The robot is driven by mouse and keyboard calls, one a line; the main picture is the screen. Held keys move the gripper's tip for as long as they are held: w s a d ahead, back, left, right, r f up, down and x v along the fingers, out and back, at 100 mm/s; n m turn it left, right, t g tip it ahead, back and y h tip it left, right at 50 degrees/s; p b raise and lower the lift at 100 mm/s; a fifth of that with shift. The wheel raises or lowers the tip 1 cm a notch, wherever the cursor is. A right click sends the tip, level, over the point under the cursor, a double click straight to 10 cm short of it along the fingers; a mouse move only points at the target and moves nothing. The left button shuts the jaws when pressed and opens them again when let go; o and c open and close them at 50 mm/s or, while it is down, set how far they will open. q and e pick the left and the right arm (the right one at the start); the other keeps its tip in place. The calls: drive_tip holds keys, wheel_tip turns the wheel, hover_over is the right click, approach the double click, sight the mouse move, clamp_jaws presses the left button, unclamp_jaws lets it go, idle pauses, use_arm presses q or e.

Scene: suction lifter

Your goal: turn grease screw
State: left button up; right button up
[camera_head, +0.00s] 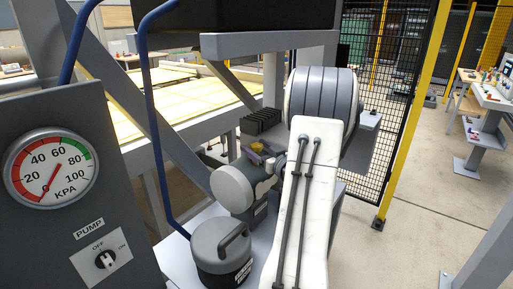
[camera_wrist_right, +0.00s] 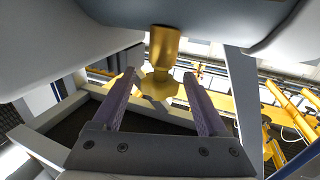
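The brass-coloured grease screw (camera_wrist_right: 161,50) hangs down from a grey body at the top of the right wrist view, with a wider winged head at its lower end. Small gaps seem to show between the head and the fingers. My left gripper is not in view.
A grey pump panel (camera_head: 66,120) with a pressure gauge (camera_head: 50,168) and an off/on knob (camera_head: 105,259) stands at left. A grey canister (camera_head: 220,250) and a ribbed grey cylinder (camera_head: 322,95) crowd the gripper. Open floor lies at right, beyond a black mesh fence (camera_head: 393,75).

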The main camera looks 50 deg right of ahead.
clamp_jaws()
